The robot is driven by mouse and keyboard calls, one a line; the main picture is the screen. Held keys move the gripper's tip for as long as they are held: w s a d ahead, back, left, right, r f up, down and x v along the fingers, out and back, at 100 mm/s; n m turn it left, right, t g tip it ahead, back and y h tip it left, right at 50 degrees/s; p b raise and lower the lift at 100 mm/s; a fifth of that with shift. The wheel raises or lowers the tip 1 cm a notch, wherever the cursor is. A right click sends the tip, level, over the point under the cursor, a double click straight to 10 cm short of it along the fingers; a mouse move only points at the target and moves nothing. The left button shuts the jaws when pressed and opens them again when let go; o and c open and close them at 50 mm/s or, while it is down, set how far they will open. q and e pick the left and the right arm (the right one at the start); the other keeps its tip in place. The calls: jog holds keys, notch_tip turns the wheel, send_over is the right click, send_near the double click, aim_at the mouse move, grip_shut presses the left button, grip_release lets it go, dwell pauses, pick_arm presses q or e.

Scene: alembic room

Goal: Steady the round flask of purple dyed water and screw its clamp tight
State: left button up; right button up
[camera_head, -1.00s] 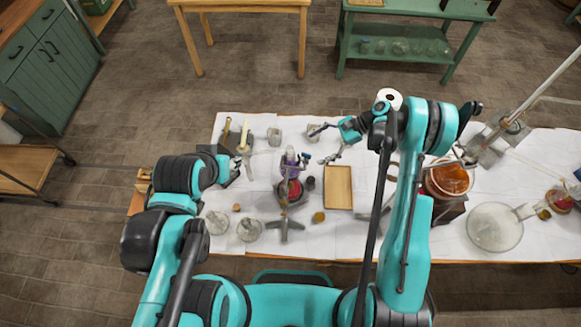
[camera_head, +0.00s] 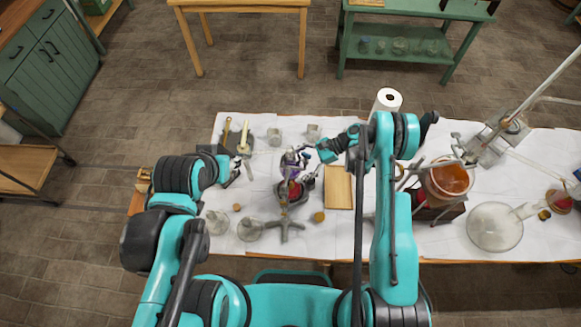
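The round flask of purple dyed water (camera_head: 293,189) sits in the stand in the middle of the white-covered table, its lower part over a red, round thing. Its clamp (camera_head: 291,158) is at the flask's neck, partly hidden by metal parts. My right gripper (camera_head: 309,167) comes in from the right, fingers spread, close beside the flask and clamp. I cannot tell whether it touches them. My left gripper (camera_head: 236,171) is left of the flask, apart from it and small in view. Whether its fingers are open or shut is unclear.
A wooden tray (camera_head: 339,188) lies just right of the flask. Clear glass flasks (camera_head: 249,230) stand front left, and a dark holder (camera_head: 238,141) is behind my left gripper. A paper roll (camera_head: 389,100) stands at the back. An amber vessel (camera_head: 449,180) is on the right.

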jog(key=shift+s+a+f, duration=0.15)
jog(key=shift+a+f, duration=0.2)
jog(key=shift+a, duration=0.25)
